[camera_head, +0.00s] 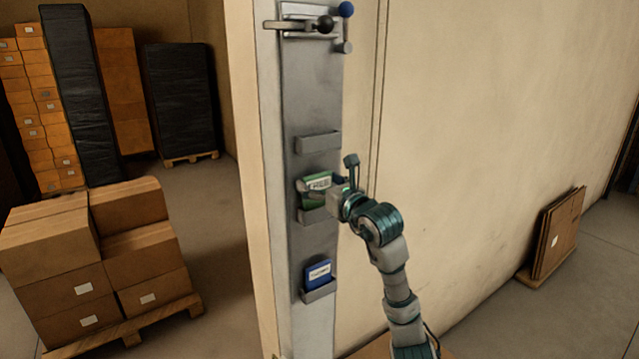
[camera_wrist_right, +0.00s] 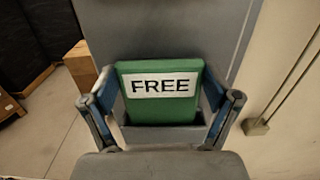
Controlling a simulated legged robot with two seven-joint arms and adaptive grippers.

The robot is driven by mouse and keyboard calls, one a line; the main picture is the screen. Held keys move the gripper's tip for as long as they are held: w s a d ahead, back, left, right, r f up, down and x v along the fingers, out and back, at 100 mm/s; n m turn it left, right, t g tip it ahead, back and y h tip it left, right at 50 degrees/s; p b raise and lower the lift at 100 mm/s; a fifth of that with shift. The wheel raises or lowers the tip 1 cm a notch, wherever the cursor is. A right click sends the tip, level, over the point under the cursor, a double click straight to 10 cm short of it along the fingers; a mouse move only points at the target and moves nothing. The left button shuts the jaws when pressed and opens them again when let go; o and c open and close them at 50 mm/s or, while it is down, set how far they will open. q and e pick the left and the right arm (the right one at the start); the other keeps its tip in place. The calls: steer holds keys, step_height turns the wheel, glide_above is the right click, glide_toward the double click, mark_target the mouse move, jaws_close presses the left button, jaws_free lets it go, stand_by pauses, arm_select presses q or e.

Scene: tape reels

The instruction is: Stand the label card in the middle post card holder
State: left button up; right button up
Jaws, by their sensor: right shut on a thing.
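The green label card (camera_wrist_right: 161,108) reads "FREE" on a white strip and stands upright between the fingers of my right gripper (camera_wrist_right: 161,98). In the head view the card (camera_head: 318,183) is at the middle post card holder (camera_head: 314,216), a grey pocket on the metal post. Its lower edge is at the pocket; how deep it sits I cannot tell. My right gripper (camera_head: 322,190) is shut on the card from the right side, and its fingers partly cover it. My left gripper is not in view.
An empty holder (camera_head: 318,141) is above on the post (camera_head: 310,95), and a lower holder (camera_head: 319,292) holds a blue card (camera_head: 318,272). A lever (camera_head: 300,26) with knobs is at the top. Boxes (camera_head: 85,250) on a pallet stand left; the wall (camera_head: 480,130) is right.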

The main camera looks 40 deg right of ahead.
steer(key=shift+d, duration=0.25)
steer(key=o, duration=0.9)
steer(key=shift+d+f, duration=0.1)
steer(key=shift+d, duration=0.1)
steer(key=shift+s+a, duration=0.2)
steer(key=shift+s, duration=0.15)
steer(key=s, duration=1.1)
steer(key=shift+a+f, duration=0.35)
steer(key=shift+a, duration=0.05)
